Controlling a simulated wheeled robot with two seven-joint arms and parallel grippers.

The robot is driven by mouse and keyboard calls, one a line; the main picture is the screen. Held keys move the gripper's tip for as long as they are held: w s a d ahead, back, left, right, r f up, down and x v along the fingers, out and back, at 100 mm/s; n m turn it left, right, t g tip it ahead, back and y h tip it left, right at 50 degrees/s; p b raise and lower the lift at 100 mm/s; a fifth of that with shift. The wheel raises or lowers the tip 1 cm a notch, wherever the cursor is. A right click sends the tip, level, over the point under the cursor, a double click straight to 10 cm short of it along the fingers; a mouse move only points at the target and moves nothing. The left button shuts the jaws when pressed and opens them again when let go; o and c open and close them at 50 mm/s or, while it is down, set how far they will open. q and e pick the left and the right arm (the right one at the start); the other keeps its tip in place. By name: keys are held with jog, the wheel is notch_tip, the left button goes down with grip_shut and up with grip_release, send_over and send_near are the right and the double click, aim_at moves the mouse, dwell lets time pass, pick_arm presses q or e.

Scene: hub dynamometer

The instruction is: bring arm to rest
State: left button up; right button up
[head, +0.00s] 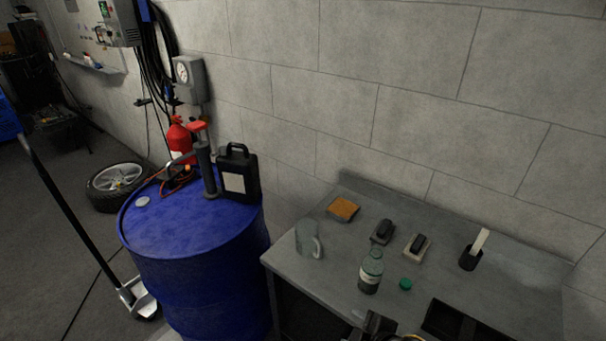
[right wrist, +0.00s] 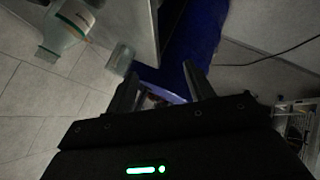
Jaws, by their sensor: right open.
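My right gripper (right wrist: 160,78) is open in the right wrist view, its two dark fingers apart with nothing seen between them. Beyond the fingers is the blue drum (right wrist: 195,40). Dark parts at the bottom edge of the head view are probably my right arm, mostly cut off by the frame. The grey workbench (head: 330,277) is in front of me. On it stand a clear bottle (head: 371,272) with a white label and, to its left, a glass mug (head: 308,240). My left gripper is out of view.
A green cap (head: 405,284), an orange-topped block (head: 343,208), two dark-topped blocks and a black holder (head: 470,257) are on the bench. The blue drum (head: 190,235) carries a black canister (head: 238,172) and a pump. A wheel (head: 117,184) lies on the floor. A block wall stands behind.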

jog(key=s+d+f+m+g+h, duration=0.2)
jog(key=s+d+f+m, duration=0.1)
jog(key=s+d+m, duration=0.4)
jog(key=s+d+f+m+g+h, duration=0.2)
jog(key=s+d+f+m+g, duration=0.15)
jog(key=s+d+m, duration=0.3)
notch_tip(320, 180, down, 32)
jog(key=s+n+b, duration=0.1)
jog(key=s+b, duration=0.1)
jog(key=b, duration=0.2)
jog(key=s+d+f+g+b, duration=0.1)
jog(key=s+d+f+b, duration=0.1)
jog(key=s+f, duration=1.4)
jog(key=shift+d+f+g+b, duration=0.2)
jog(key=shift+g+b, duration=0.15)
jog(key=shift+b, duration=0.15)
